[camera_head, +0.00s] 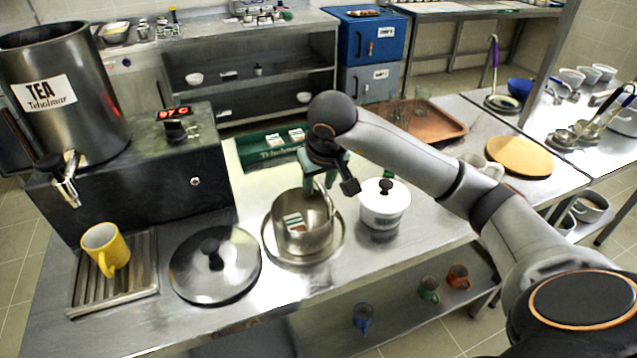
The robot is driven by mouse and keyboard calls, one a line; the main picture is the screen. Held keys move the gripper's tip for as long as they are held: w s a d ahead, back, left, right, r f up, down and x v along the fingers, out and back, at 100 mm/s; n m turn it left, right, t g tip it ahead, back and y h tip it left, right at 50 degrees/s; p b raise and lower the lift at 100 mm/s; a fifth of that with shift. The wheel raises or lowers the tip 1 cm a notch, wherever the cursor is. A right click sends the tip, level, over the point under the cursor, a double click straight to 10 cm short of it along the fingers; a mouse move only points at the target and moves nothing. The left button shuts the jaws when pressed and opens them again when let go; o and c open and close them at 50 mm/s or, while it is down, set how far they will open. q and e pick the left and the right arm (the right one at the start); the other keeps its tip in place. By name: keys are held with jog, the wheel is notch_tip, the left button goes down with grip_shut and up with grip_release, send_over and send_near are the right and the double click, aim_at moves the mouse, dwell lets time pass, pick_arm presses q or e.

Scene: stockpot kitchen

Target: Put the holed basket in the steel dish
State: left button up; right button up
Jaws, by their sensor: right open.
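A shiny steel vessel, seemingly the holed basket (303,241), stands upright in the middle of the counter. Its holes cannot be made out. It appears to stand within the round, wide-rimmed steel dish (275,253), whose rim shows around its base. A small white and coloured patch shows in the vessel; I cannot tell whether it is a packet or a reflection. My right gripper (321,181) points down, open, over the vessel's back rim. Its fingers overlap the rim in the picture; contact cannot be told. My left gripper is out of view.
A white lidded pot (384,206) stands close on the right, and a steel lid (214,266) lies on the left. A yellow mug (101,248) is on a drip tray beside the tea urn (70,95). A green tray (262,149) lies behind.

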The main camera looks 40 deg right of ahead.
jog(key=p+v, duration=0.1)
jog(key=v, duration=1.1)
